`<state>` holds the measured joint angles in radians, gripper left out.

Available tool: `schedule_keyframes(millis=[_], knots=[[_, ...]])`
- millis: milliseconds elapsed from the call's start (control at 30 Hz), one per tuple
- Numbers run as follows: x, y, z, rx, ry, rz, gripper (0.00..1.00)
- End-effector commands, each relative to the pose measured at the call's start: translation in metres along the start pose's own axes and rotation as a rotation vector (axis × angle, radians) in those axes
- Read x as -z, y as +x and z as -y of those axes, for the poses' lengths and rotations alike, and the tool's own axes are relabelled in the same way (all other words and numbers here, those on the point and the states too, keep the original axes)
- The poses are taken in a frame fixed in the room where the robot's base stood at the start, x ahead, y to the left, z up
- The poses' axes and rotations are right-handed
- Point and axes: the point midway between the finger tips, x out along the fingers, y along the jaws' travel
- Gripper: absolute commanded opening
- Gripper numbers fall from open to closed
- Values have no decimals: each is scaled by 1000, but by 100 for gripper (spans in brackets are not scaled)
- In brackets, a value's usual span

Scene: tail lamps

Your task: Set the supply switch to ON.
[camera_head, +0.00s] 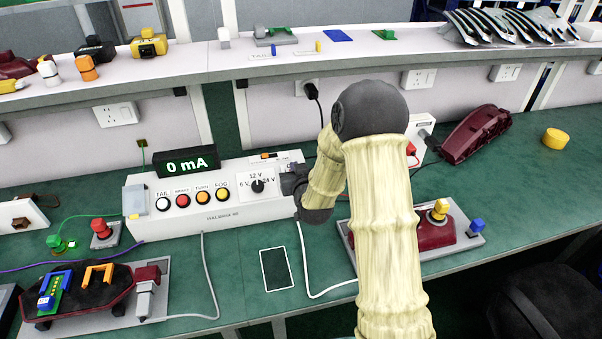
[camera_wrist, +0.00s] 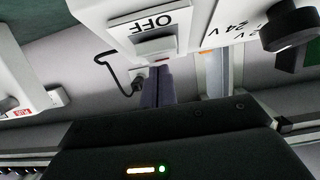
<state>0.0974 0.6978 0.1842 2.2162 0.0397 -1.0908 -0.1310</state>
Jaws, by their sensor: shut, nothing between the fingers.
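The supply switch (camera_wrist: 160,44) is a pale rocker on the white tester box, beside a label reading OFF, upside down in the wrist view. In the head view my arm and gripper hide it. My gripper (camera_wrist: 157,72) is shut and empty. Its dark fingertips are close by the edge of the rocker; I cannot tell whether they touch it. In the head view my gripper (camera_head: 294,182) is at the right end of the box.
The selector knob (camera_head: 258,186) is left of my gripper; it also shows in the wrist view (camera_wrist: 290,25). A dark red lamp (camera_head: 436,232) on a grey base stands to the right. A shelf (camera_head: 300,64) runs behind. The bench in front of the box is partly clear.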

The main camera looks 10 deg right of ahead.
Motion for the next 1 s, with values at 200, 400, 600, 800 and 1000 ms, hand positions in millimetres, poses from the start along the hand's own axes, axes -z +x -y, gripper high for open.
schedule_keyframes(millis=[200, 400, 600, 800, 1000], knots=[[33, -23, 1, 1, -1, -10, 0], [31, -62, 1, 2, -2, -10, 0], [35, -99, 1, 2, -1, -12, 0], [37, -117, 1, 2, -1, -11, 0], [37, -118, 1, 2, -1, -11, 0]])
